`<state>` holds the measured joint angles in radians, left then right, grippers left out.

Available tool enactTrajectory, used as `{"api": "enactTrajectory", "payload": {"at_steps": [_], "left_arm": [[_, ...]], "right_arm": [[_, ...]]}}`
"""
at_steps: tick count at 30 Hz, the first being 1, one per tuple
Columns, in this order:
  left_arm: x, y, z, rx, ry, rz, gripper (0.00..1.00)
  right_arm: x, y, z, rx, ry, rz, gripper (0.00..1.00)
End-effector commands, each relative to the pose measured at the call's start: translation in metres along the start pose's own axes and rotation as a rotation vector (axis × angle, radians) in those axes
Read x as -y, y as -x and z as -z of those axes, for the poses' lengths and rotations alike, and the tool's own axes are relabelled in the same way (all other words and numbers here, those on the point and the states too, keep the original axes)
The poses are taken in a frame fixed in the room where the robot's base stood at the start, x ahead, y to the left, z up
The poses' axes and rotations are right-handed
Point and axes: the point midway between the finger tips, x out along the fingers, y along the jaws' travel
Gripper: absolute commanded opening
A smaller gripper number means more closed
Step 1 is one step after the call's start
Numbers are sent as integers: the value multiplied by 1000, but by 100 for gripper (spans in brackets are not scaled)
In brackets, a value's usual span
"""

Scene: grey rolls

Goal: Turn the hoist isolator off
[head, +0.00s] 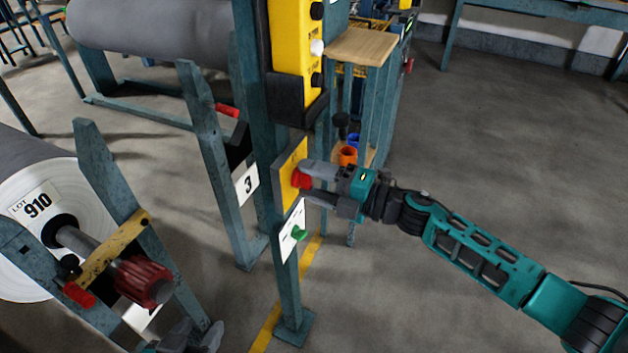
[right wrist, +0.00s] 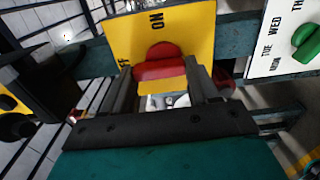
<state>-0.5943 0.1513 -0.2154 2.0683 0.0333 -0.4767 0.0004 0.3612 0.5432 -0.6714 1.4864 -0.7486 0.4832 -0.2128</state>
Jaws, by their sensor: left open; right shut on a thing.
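The hoist isolator is a yellow plate (head: 287,172) with a red rotary knob (head: 301,179), fixed to a teal post. In the right wrist view its knob (right wrist: 158,62) sits on the yellow plate (right wrist: 195,30), with ON printed above it and a partly hidden OFF at its left. I cannot tell which word the knob points at. My right gripper (head: 304,184) is shut on the red knob, one finger on either side. My left gripper (head: 205,338) is open at the bottom edge, partly cut off, below and left of the isolator.
A white day-dial plate with a green knob (head: 299,233) is just below the isolator. A yellow pendant box (head: 293,40) hangs above. A grey roll with a LOT 910 label (head: 38,207) and a red handle (head: 143,282) stand at left. Floor at right is clear.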

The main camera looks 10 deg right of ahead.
Motion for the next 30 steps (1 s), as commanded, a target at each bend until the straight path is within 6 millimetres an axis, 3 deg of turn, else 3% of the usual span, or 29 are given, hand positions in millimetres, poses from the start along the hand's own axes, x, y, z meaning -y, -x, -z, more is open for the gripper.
{"api": "enactTrajectory", "payload": {"at_steps": [7,8,15,24,30], "left_arm": [[1,0,-1,1,-3,0,52],[1,0,-1,1,-3,0,52],[1,0,-1,1,-3,0,52],[1,0,0,1,-3,1,52],[1,1,1,1,-2,1,52]], "right_arm": [[1,0,0,0,6,2,29],[1,0,0,0,6,2,62],[0,0,0,0,4,2,85],[0,4,0,1,2,1,85],[1,34,0,1,2,6,85]]}}
